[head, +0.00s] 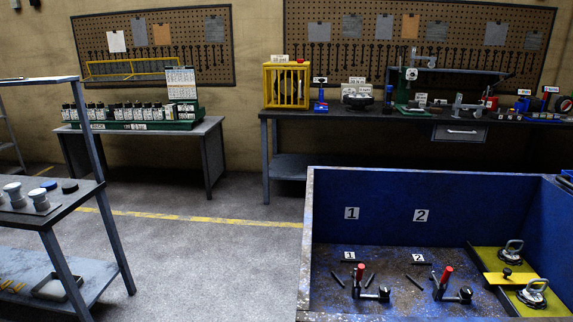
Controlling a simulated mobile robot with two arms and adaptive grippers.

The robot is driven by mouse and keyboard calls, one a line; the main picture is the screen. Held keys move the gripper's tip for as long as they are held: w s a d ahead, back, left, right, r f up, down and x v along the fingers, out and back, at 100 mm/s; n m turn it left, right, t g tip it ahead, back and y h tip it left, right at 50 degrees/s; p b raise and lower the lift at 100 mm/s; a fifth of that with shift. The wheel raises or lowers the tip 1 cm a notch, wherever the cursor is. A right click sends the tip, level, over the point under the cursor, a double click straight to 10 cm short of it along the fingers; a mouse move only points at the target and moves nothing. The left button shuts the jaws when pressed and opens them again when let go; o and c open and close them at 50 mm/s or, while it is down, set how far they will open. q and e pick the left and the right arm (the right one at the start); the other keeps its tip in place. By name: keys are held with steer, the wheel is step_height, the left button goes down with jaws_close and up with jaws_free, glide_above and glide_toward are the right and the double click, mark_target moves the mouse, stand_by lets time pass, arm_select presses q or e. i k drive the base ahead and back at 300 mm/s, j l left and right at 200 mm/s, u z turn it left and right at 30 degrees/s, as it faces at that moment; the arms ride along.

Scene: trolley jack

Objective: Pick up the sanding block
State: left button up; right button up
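I cannot make out a sanding block for certain in the head view. Many small items on the far benches are too small and dark to tell apart. Neither of my grippers shows in this view.
A blue-walled bin (306,235) at front right holds toggle clamps with red handles (446,274) and suction lifters (533,293). A dark bench (385,118) with tools and a smaller bench (208,128) with bottles stand at the wall. A shelf (60,218) is at left. Floor between is clear.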

mark_target(439, 110)
steer(key=i+j+u, duration=0.4)
steer(key=j, duration=0.25)
steer(key=i+j+u, duration=0.45)
steer(key=i+z, duration=0.3)
steer(key=i, duration=0.15)
steer(key=i+j+z, duration=0.15)
steer(key=i+z, duration=0.15)
steer(key=i, duration=0.15)
steer(key=i+j+z, duration=0.3)
steer(key=i+z, duration=0.3)
steer(key=i, duration=1.75)
steer(key=i+z, duration=0.2)
steer(key=i, duration=0.3)
steer(key=i+z, duration=0.25)
steer(key=i, duration=0.2)
steer(key=i+j+z, duration=0.2)
steer(key=i, duration=0.3)
steer(key=i+j+z, duration=0.25)
steer(key=i, duration=0.2)
steer(key=i+l+z, duration=0.3)
steer(key=z, duration=0.2)
steer(key=i+l+z, duration=0.1)
steer(key=i+z, duration=0.85)
steer(key=i+j+z, duration=0.2)
steer(key=i+z, duration=0.15)
steer(key=z, duration=0.15)
